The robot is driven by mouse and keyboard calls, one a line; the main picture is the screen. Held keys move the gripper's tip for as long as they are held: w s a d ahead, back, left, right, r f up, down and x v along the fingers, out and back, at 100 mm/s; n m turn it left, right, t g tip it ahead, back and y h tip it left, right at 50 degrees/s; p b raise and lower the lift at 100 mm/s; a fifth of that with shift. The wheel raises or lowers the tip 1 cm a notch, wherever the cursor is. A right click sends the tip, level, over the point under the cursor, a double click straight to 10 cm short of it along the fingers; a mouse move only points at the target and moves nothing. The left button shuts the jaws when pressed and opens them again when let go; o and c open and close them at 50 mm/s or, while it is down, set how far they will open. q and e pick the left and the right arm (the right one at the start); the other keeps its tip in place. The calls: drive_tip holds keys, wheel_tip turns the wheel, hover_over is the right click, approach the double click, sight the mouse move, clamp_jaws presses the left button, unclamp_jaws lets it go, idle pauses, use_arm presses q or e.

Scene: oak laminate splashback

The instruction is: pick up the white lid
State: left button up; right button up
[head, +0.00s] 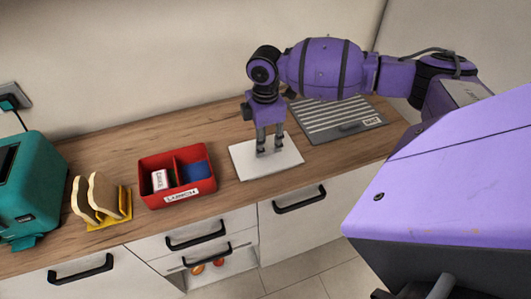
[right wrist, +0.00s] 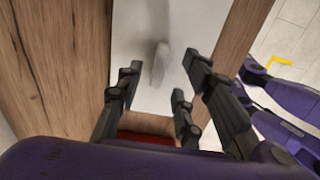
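The white lid (head: 244,160) lies flat on the wooden counter, right of the red lunch box. My right gripper (head: 269,150) points down over its middle, fingers apart and low above the panel. In the right wrist view, the lid (right wrist: 205,25) is below the spread fingers (right wrist: 162,70), and its pale raised handle (right wrist: 160,64) shows between them. The fingers look clear of the handle in that view; how close the tips are to the lid's surface is hard to tell. My left gripper is not in view.
The red lunch box (head: 150,200) holds a white carton and a blue item. Left of it stand a yellow toast rack (head: 108,223) and a teal toaster (head: 38,180). A grey ribbed tray (head: 355,130) lies behind right. A drawer (head: 225,268) below is ajar.

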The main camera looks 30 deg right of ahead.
wheel_tip(320, 180, down, 2)
drive_tip(key=shift+f, duration=0.3)
drive_tip(key=c, duration=0.4)
clamp_jaws()
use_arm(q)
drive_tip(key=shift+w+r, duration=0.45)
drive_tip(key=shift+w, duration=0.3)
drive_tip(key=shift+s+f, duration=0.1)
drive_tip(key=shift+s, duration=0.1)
